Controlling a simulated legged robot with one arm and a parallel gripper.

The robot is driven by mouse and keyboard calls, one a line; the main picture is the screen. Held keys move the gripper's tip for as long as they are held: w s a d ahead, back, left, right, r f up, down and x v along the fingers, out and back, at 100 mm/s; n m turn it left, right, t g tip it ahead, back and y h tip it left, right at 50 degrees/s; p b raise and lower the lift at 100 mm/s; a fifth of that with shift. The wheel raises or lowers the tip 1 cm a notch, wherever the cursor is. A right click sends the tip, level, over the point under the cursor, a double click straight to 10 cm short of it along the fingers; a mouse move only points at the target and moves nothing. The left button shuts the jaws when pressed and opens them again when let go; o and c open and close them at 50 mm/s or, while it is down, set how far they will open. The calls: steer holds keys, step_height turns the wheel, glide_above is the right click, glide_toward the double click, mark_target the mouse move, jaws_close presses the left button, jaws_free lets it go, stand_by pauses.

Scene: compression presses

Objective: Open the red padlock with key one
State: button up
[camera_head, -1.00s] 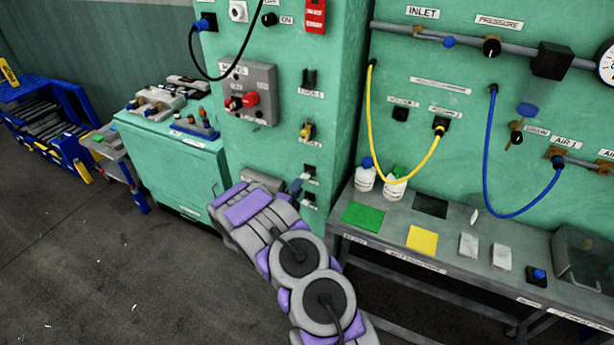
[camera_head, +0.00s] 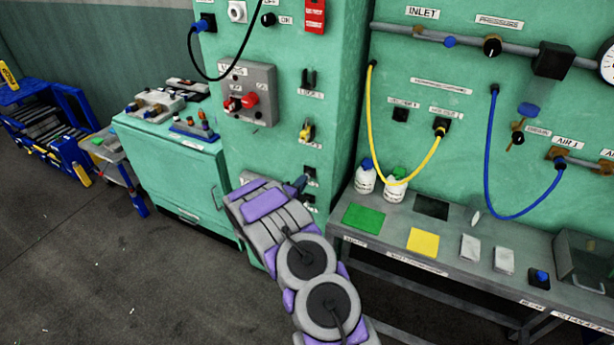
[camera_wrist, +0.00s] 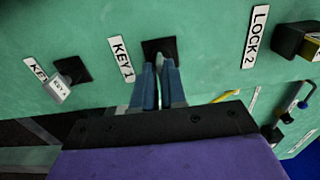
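My gripper (camera_wrist: 160,88) is in front of the black holder (camera_wrist: 160,48) labelled KEY 1 in the wrist view. Its two blue-grey fingers are close together, with their tips at the holder. Key one cannot be made out; the fingers cover the spot. In the head view, my gripper (camera_head: 299,184) is at the lower right of the green cabinet, mostly behind my arm. A red part (camera_head: 250,99) sits on the grey box on the cabinet; it is too small to tell whether it is the red padlock.
A second key with a white tag (camera_wrist: 60,88) hangs left of my gripper. A yellow padlock (camera_head: 306,131) is at LOCK 2, above my gripper in the head view. A grey bench (camera_head: 460,250) stands at right. A green side cabinet (camera_head: 180,165) stands at left.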

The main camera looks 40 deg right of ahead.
jaws_close()
steer(key=shift+v, duration=1.4)
stand_by(0.5)
steer(key=shift+v, duration=2)
steer(key=shift+r, duration=0.1)
